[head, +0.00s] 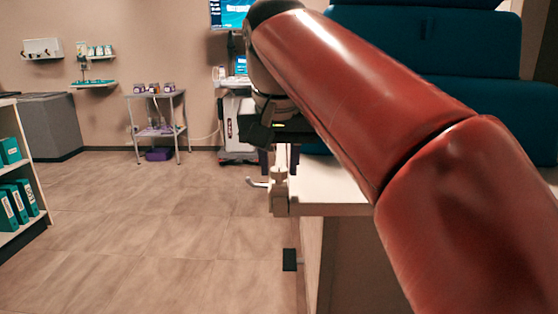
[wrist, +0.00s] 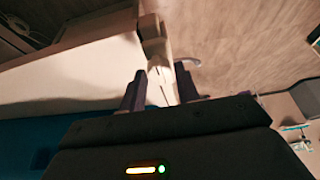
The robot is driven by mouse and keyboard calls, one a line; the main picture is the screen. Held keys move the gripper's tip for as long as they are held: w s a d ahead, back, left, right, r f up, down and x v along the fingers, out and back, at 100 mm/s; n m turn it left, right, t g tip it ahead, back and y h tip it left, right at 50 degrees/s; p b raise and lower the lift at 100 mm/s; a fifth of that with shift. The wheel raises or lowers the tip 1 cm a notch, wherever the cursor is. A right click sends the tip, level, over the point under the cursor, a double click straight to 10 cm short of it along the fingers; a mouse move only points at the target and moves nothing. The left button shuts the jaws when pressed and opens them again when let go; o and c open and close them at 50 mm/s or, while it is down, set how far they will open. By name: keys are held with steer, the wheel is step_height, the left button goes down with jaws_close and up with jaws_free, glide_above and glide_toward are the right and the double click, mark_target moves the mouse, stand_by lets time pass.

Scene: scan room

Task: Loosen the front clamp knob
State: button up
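A pale clamp (head: 280,198) sits at the left front corner of the white table, with a short white curved handle (head: 257,183) sticking out to its left. In the wrist view the clamp (wrist: 153,38) lies beyond the fingertips, and the curved handle (wrist: 188,62) shows beside the right finger. I cannot clearly tell which part is the knob. My gripper (head: 280,168) points down just above the clamp. Contact with the clamp cannot be told.
The white table top (head: 325,195) extends right of the clamp, with a teal padded part (head: 470,110) behind it. My red arm hides much of the table. A cart (head: 157,125) and shelf with teal binders (head: 15,195) stand left. The floor between is clear.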

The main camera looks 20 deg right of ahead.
steer(key=c, duration=0.6)
steer(key=shift+o, duration=0.2)
steer(key=n+p, duration=0.1)
steer(key=n, duration=0.1)
steer(key=n+y+p, duration=0.1)
steer(key=shift+d+r+n, duration=0.15)
steer(key=shift+n, duration=0.25)
steer(key=n+y+p, duration=0.2)
steer(key=n, duration=0.2)
steer(key=shift+d+n, duration=0.1)
steer(key=shift+n, duration=0.2)
steer(key=n+y+p, duration=0.1)
steer(key=n, duration=0.1)
steer(key=n+g, duration=0.1)
steer(key=n, duration=0.1)
steer(key=shift+w+d+n+y+p, duration=0.1)
steer(key=shift+n+y+p, duration=0.2)
steer(key=shift+y+p, duration=0.1)
steer(key=n+g, duration=0.1)
steer(key=n, duration=0.3)
steer(key=shift+w+n+g+y, duration=0.1)
steer(key=shift+n+g+y, duration=0.3)
steer(key=shift+f, duration=0.2)
